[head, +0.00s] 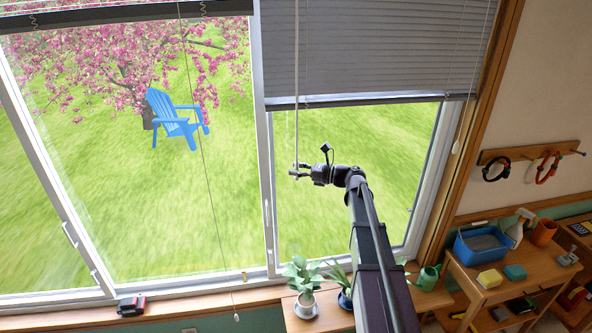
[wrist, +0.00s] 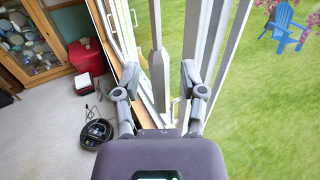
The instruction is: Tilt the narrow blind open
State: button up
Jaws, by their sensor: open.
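The narrow blind (head: 375,50) hangs over the upper part of the right window pane, its grey slats lying flat and closed. Its thin pale tilt wand (head: 296,90) hangs down from the blind's left side, and its lower end meets my gripper (head: 297,172) in the head view. In the wrist view my gripper (wrist: 159,72) is open, with one finger on each side of the wand (wrist: 156,35). The wand's thicker lower part shows between the fingers. I see no finger clearly touching it.
A pull cord (head: 457,135) hangs at the blind's right edge. Another cord (head: 207,160) hangs before the wide left window. A wooden bench (head: 490,285) with a blue bin (head: 483,245) is at right.

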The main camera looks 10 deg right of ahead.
grip_shut()
jog(key=shift+s+m+t+h, duration=0.1)
jog(key=shift+m+t+h, duration=0.25)
jog(key=shift+t, duration=0.25)
jog(key=shift+s+m+t+h, duration=0.1)
jog(key=shift+m+t+h, duration=1.25)
jog(key=shift+t, duration=0.35)
jog(key=m+t+h, duration=0.2)
jog(key=m+h, duration=0.1)
jog(key=m+t+h, duration=0.2)
jog(key=h, duration=0.2)
jog(key=shift+m, duration=0.4)
jog(key=m+h, duration=0.1)
jog(key=h, duration=0.1)
jog(key=m+h, duration=0.2)
jog(key=h, duration=0.1)
jog(key=m+h, duration=0.1)
jog(key=h, duration=0.2)
jog(key=shift+w+a+m+t, duration=0.1)
jog(key=shift+w+m+t, duration=0.15)
jog(key=shift+m+t, duration=0.15)
jog(key=shift+m+g+h, duration=0.5)
jog(key=shift+m+h, duration=0.5)
jog(key=shift+h, duration=0.55)
jog(key=shift+m+g+h, duration=0.5)
jog(key=shift+m+h, duration=0.5)
jog(key=shift+h, duration=0.55)
